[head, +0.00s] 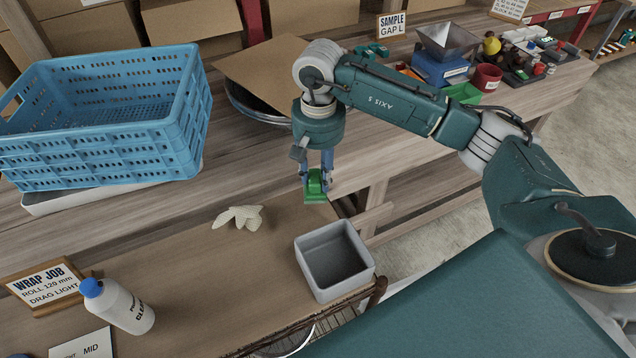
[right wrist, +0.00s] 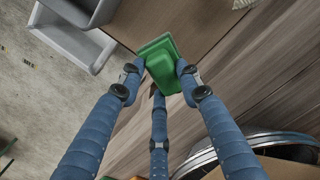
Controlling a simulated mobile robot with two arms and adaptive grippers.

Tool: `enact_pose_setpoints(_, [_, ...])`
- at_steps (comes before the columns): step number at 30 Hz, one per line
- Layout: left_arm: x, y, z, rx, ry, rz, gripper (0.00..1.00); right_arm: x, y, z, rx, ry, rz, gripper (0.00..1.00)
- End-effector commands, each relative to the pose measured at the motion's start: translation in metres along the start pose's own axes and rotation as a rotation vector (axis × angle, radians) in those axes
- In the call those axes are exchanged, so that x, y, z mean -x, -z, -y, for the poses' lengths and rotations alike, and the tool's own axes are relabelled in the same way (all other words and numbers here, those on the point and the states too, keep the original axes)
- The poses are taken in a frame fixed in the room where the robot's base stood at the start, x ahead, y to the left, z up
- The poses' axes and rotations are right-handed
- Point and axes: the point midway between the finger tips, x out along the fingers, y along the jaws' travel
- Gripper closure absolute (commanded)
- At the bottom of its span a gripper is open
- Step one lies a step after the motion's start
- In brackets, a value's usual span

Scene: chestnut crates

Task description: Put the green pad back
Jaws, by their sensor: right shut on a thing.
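The green pad (head: 315,190) is a small green block with a wider, flat base. My right gripper (head: 317,177) points down and is shut on it, beyond the open grey bin (head: 348,288) in the head view. In the right wrist view the pad (right wrist: 159,58) sits between the blue fingers of the gripper (right wrist: 160,76), and the grey bin (right wrist: 75,42) is at upper left. The pad appears held clear of the surface below; its exact height is hard to tell. My left gripper is out of view.
A blue crate (head: 150,152) stands at left. A pale glove (head: 240,217) lies on the brown mat (head: 200,270), with a white bottle (head: 128,308) and a WRAP JOB sign (head: 45,287) at front left. A green tray (head: 463,93) and a SAMPLE GAP L sign (head: 392,26) are farther back.

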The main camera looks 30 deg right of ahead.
Motion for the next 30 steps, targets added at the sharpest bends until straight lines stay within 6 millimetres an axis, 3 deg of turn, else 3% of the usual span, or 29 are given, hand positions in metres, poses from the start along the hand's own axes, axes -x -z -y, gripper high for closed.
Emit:
enact_pose_setpoints(6, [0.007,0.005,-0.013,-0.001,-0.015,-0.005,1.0,-0.018,0.0,0.001,-0.001,0.001,0.001,0.87])
enact_pose_setpoints(14, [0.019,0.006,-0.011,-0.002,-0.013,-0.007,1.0,-0.053,-0.001,0.001,0.0,0.001,0.002,0.87])
enact_pose_setpoints(27, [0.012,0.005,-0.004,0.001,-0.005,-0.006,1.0,-0.061,0.0,0.001,0.0,0.001,-0.001,0.87])
enact_pose_setpoints(28, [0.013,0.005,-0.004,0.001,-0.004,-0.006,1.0,-0.059,0.0,0.001,0.0,0.001,-0.001,0.6])
enact_pose_setpoints(30, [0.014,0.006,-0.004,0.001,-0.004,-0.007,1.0,-0.059,0.0,0.001,0.0,0.001,0.0,0.47])
